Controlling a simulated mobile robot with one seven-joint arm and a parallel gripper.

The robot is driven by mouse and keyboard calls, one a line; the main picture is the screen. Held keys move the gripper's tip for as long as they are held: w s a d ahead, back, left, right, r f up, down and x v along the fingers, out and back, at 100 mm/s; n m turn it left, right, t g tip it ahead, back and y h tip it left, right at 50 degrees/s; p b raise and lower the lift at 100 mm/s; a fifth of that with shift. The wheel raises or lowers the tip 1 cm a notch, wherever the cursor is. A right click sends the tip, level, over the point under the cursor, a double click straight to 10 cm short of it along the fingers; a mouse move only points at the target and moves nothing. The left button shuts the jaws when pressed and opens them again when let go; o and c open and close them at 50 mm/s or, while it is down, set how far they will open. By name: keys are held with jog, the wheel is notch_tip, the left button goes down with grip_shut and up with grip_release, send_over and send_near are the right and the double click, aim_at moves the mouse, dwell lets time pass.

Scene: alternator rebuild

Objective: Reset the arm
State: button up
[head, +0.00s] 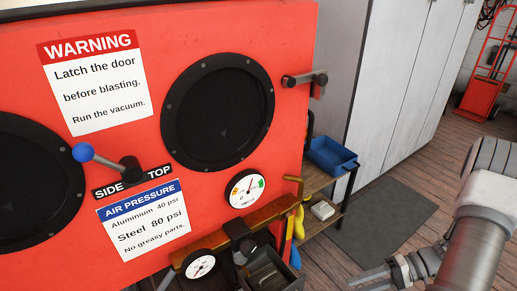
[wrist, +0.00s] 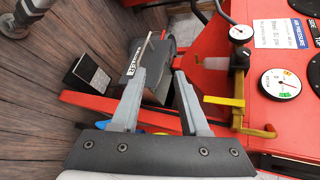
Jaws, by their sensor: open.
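My gripper (wrist: 159,80) is open in the wrist view, its two grey fingers apart with nothing between them. In the head view my arm comes in at the right edge and my gripper (head: 372,279) shows at the bottom, partly cut off, over the wood floor. It is to the right of the red blast cabinet (head: 292,110) and apart from it. In the wrist view a dark cylindrical object with a light label (wrist: 150,70) lies beyond the fingers; I cannot tell what it is.
The cabinet front carries a pressure gauge (head: 245,189), a blue-knobbed lever (head: 84,152) and a door latch (head: 304,79). A shelf with a blue bin (head: 334,156) stands beside it. White lockers (head: 400,80) and a red hand truck (head: 487,85) are behind. A grey mat (head: 388,222) lies on open floor.

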jog(key=s+a+r+n+t+h, duration=0.15)
jog(key=a+r+h, duration=0.25)
jog(key=r, duration=0.6)
jog(key=s+a+r+t+h, duration=0.3)
jog(key=a+r+h, duration=0.15)
jog(key=r, duration=0.55)
jog(key=s+a+r+n+t+h, duration=0.1)
jog(key=s+a+r+t+h, duration=0.3)
jog(key=r, duration=0.6)
notch_tip(320, 180, up, 18)
jog(key=w+g+p, duration=0.1)
jog(key=g+p, duration=0.1)
jog(key=p, duration=1.5)
jog(key=shift+w+d+f+h+p, duration=0.15)
jog(key=shift+w+d+h+p, duration=0.2)
jog(key=shift+a+m, duration=0.1)
jog(key=shift+m, duration=0.15)
